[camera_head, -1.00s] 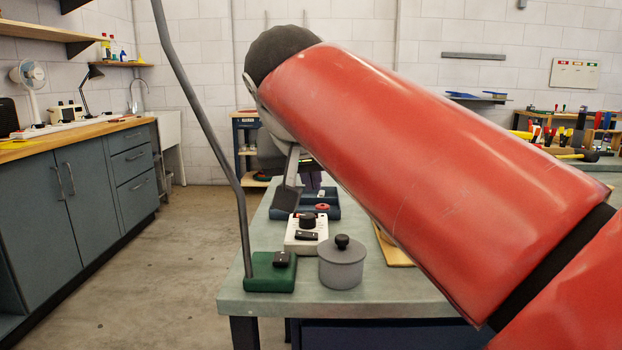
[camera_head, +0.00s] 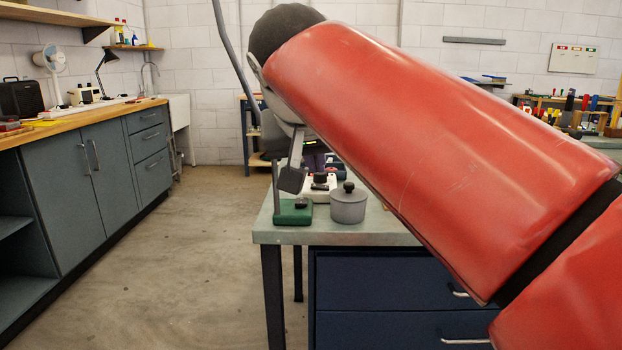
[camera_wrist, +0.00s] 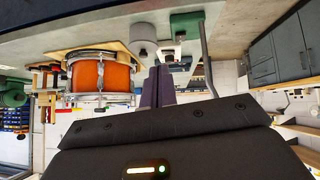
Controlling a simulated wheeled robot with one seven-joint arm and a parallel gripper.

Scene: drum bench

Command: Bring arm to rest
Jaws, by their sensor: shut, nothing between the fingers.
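My red arm (camera_head: 420,130) stretches across the head view from lower right to upper left, raised above the bench (camera_head: 285,236). My gripper (camera_wrist: 158,88) shows in the wrist view with its two purple fingers together and nothing between them. In the head view the gripper is mostly hidden behind the arm and wrist. It appears apart from the things on the bench.
A green base with a pole (camera_head: 293,213), a grey lidded pot (camera_head: 348,206) and a white device (camera_head: 322,190) stand on the bench. An orange drum (camera_wrist: 100,76) shows in the upside-down wrist view. A cabinet (camera_head: 90,170) stands left; the floor between (camera_head: 200,250) is clear.

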